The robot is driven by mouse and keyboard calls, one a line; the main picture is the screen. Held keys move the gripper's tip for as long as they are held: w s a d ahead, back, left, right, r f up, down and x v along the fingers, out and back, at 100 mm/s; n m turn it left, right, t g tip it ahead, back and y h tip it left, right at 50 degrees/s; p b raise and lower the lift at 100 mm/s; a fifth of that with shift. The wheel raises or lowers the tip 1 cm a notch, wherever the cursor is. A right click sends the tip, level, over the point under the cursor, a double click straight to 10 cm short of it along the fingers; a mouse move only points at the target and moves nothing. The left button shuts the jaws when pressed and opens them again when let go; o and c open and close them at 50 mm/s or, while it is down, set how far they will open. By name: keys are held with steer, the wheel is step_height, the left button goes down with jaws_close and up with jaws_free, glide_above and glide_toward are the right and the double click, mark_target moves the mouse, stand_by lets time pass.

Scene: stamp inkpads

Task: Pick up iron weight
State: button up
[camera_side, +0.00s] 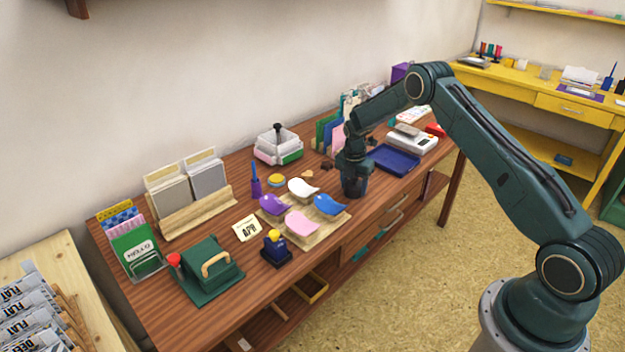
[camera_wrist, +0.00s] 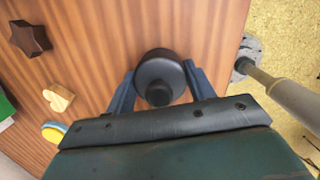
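The iron weight (camera_wrist: 158,75) is a dark round cylinder with a small knob on top, seen from above in the wrist view. The blue fingers of my gripper (camera_wrist: 159,78) are on its left and right sides, close to its edge. I cannot tell whether they press on it or stand just clear. In the side view my gripper (camera_side: 354,178) points straight down over the table's front part, with the dark weight (camera_side: 354,188) low beneath it at the tabletop. The fingers there are hard to tell apart from the weight.
The wooden table (camera_side: 215,325) is crowded. A tray with coloured scoops (camera_side: 325,228) lies left of my gripper, and a blue tray (camera_side: 394,158) and scale (camera_side: 412,139) lie right. A dark star (camera_wrist: 30,38) and wooden heart (camera_wrist: 59,98) lie nearby. The table's front edge is close.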

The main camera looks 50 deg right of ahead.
steer(key=shift+r, duration=0.1)
jaws_close()
steer(key=shift+w+r, duration=0.1)
step_height(320, 180, up, 20)
stand_by(0.8)
stand_by(0.5)
